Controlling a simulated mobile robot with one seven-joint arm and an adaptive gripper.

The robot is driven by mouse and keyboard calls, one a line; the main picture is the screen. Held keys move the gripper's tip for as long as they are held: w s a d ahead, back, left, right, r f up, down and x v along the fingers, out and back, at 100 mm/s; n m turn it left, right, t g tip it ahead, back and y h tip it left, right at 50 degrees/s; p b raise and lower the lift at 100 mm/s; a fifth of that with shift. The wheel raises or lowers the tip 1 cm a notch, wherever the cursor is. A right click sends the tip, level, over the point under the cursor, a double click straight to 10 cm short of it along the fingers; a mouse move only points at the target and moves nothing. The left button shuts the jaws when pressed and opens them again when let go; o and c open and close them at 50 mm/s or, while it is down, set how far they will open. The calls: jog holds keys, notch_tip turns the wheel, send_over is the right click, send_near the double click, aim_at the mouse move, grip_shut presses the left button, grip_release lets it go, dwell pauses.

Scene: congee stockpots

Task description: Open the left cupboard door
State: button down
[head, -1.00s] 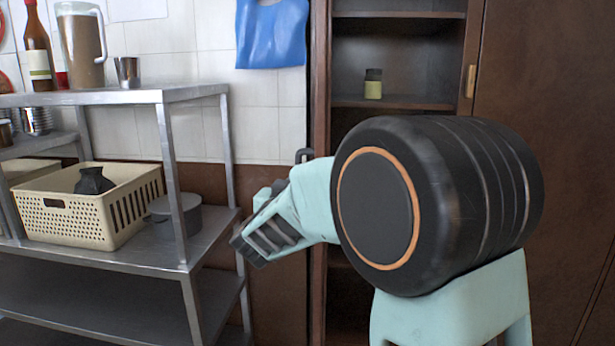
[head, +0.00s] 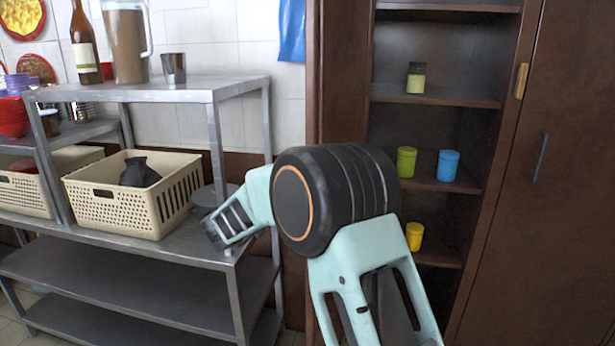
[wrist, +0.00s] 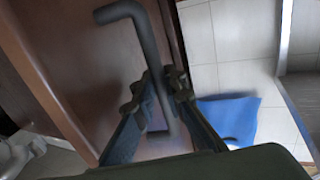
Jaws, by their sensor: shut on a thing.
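In the wrist view, my gripper (wrist: 160,88) is shut on a dark bent bar handle (wrist: 149,45), with a finger on each side of it. The handle is on a brown panel, the left cupboard door (wrist: 75,55). In the head view, the left side of the brown cupboard stands open and its shelves (head: 440,97) show. The left door looks swung outward, seen nearly edge-on; its exact angle is hard to tell. My fingertips and the held handle are hidden behind my arm there.
The right door (head: 560,170) is shut. A metal rack (head: 150,272) with a cream basket (head: 130,212) stands close on the left.

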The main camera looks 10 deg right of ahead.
jog(key=shift+r, duration=0.1)
dwell(0.3)
jog(key=c, duration=2.3)
grip_release()
jog(key=shift+o, duration=0.2)
jog(key=v, duration=1.2)
